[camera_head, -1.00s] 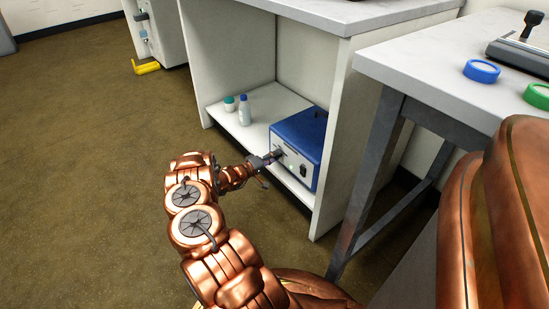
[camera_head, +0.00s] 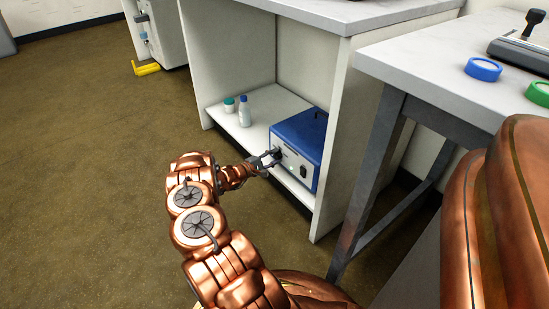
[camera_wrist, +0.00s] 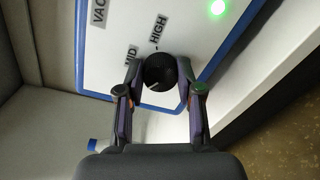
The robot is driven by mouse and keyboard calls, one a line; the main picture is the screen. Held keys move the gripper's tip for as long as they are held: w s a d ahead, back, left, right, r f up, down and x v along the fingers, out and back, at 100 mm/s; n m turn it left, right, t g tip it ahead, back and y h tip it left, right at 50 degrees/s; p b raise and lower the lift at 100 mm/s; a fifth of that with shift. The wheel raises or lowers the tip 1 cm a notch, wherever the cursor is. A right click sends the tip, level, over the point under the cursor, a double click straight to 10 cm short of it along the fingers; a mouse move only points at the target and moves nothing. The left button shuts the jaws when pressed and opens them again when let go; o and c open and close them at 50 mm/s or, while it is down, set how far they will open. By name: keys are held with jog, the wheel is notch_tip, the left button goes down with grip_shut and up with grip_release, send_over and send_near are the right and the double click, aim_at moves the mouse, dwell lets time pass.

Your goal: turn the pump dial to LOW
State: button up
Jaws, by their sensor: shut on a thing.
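The pump is a blue box (camera_head: 300,132) with a white front panel, standing on the low shelf in the head view. Its black round dial (camera_wrist: 159,72) is in the wrist view, with labels MID (camera_wrist: 132,55) and HIGH (camera_wrist: 158,29) beside it. A pale mark on the dial's face points to the lower left of the picture. No LOW label can be read. My gripper (camera_wrist: 159,75) has one fingertip on each side of the dial and is shut on it. In the head view my gripper (camera_head: 273,158) is at the panel's left part.
A green light (camera_wrist: 217,7) glows on the panel. The cabinet's side wall (camera_head: 343,130) is close to the pump's right. A grey-legged table (camera_head: 420,75) stands further right.

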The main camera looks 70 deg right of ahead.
jog(key=shift+s, duration=0.3)
jog(key=o, duration=0.9)
jog(key=shift+o, duration=1.3)
jog(key=shift+w+n, duration=0.1)
jog(key=shift+n, duration=0.2)
jog(key=shift+w, duration=0.1)
jog(key=shift+w+a, duration=0.35)
jog(key=shift+a, duration=0.05)
jog(key=v, duration=1.1)
